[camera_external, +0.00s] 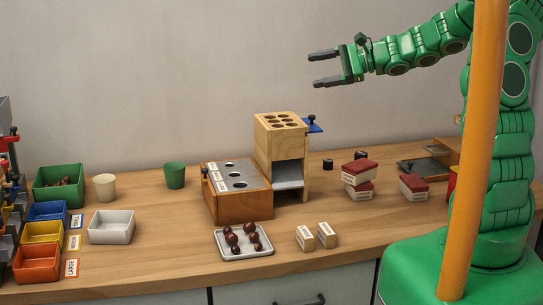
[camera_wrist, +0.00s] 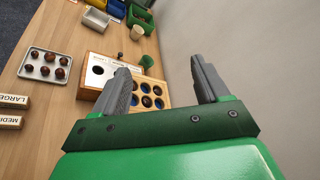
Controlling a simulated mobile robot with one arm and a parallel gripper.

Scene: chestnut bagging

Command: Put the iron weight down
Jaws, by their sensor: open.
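My gripper (camera_external: 318,70) is raised high above the bench, near the wall, with its jaws apart. The wrist view shows the two grey fingers of my gripper (camera_wrist: 160,72) spread with nothing between them. Neither can be made out in the wrist view.
The wooden tower (camera_external: 280,129) with holes in its top stands below my gripper, beside a lower wooden box (camera_external: 237,204). A white tray (camera_external: 262,252) holds several chestnuts. Red-topped blocks (camera_external: 357,190) stand at the right. Coloured bins (camera_external: 43,233) line the left end.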

